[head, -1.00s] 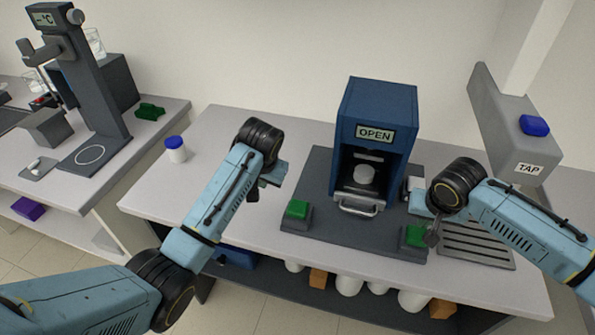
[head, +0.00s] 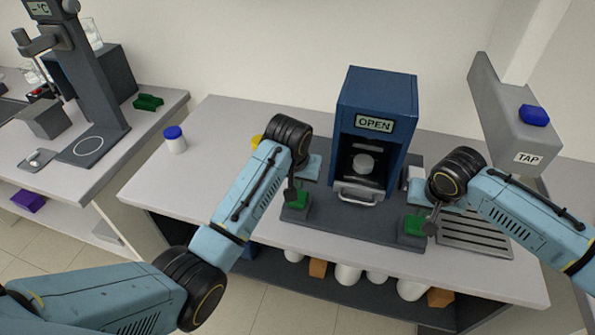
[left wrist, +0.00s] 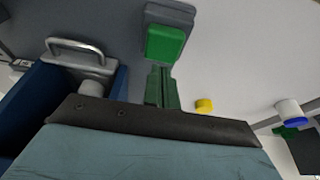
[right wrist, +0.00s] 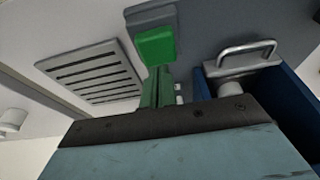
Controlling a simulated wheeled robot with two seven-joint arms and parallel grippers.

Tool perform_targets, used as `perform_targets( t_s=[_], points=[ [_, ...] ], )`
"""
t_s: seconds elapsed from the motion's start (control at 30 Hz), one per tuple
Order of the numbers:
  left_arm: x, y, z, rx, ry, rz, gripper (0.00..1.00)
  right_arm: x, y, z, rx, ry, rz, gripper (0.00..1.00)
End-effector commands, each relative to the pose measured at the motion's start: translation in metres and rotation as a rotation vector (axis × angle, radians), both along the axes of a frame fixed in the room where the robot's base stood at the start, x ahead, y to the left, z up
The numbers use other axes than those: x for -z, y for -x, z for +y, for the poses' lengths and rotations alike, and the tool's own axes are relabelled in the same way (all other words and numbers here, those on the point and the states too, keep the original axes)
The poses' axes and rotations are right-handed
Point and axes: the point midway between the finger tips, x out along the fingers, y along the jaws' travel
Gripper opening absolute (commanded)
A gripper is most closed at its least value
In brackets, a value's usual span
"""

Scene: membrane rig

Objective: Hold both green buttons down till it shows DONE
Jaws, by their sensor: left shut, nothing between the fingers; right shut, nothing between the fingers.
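The blue machine (head: 376,92) stands at the back of a dark base plate (head: 350,218), and its display (head: 374,124) reads OPEN. The left green button (head: 299,201) is at the plate's front left; it also shows in the left wrist view (left wrist: 165,45). My left gripper (head: 290,194) is shut and empty, pointing down at this button. The right green button (head: 413,225) is at the front right; it also shows in the right wrist view (right wrist: 155,47). My right gripper (head: 430,228) is shut and empty, at this button's right side. I cannot tell whether either gripper touches.
A metal handle (head: 358,197) and a pale round piece (head: 363,163) are at the machine's opening. A grey TAP unit (head: 505,130) and slotted drain (head: 475,236) stand right.

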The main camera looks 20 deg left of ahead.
Motion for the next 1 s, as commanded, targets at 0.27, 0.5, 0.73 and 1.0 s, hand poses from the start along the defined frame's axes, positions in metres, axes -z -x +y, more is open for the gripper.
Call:
perform_targets(
  t_s=[0.27, 0.5, 0.73, 1.0],
  points=[
    [0.007, 0.000, 0.000, 0.000, -0.001, 0.000, 0.00, 0.000, 0.000, 0.000, 0.000, 0.000, 0.000, 0.00],
    [0.008, 0.000, 0.000, 0.000, -0.001, 0.000, 0.00, 0.000, 0.000, 0.000, 0.000, 0.000, 0.000, 0.00],
    [0.014, 0.000, 0.000, 0.000, -0.001, 0.000, 0.00, 0.000, 0.000, 0.000, 0.000, 0.000, 0.000, 0.00],
    [0.022, 0.000, 0.000, 0.000, -0.001, 0.001, 0.00, 0.000, 0.000, 0.000, 0.000, 0.000, 0.000, 0.00]
  ],
)
